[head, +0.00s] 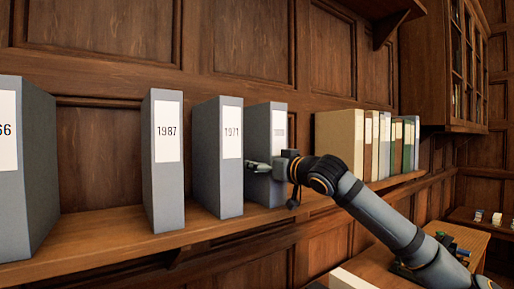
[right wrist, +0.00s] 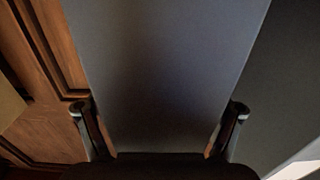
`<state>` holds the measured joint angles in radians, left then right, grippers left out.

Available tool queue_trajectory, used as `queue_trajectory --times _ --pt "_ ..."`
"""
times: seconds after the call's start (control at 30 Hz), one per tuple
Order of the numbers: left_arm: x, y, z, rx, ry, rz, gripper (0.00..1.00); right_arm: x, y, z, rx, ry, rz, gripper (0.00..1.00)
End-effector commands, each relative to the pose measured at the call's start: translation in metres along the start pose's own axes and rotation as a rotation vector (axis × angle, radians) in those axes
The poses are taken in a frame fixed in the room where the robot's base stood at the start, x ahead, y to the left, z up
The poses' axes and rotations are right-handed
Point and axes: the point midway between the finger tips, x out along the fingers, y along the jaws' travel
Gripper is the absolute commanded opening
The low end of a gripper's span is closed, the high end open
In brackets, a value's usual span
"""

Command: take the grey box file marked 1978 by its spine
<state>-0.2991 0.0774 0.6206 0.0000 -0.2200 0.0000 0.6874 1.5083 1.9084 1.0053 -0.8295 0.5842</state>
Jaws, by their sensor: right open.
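Several grey box files stand upright on the wooden shelf in the head view. One is marked 1987 (head: 169,190) and one 1971 (head: 231,185). To the right of 1971 stands another grey box file (head: 262,118), whose label is small and not readable to me. My right gripper (head: 258,167) is at the lower part of its spine and hides part of it. In the right wrist view the gripper (right wrist: 160,127) is open, with one finger at each side of a broad grey face (right wrist: 165,70). I cannot tell whether the fingers touch it. My left gripper is not in view.
A grey file with a label ending in 66 (head: 22,190) stands at far left. Cream, brown and green volumes (head: 340,138) stand further right on the shelf (head: 100,232). The gap between the 1971 file and its right neighbour is narrow. A glazed cabinet (head: 440,70) hangs at upper right.

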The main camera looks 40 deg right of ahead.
Motion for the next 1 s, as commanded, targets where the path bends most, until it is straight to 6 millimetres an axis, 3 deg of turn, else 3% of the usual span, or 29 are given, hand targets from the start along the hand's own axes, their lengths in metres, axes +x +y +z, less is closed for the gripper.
queue_trajectory --times 0.1,0.7,1.0 --pt "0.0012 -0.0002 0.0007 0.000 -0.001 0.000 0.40 -0.0003 0.0001 0.0008 0.000 0.000 0.000 0.80" --pt "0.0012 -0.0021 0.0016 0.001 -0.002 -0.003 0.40 -0.0005 0.0000 0.0006 0.000 0.000 0.000 0.00" --pt "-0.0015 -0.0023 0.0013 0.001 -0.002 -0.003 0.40 -0.0008 0.0000 -0.0035 0.000 0.004 0.000 0.00"
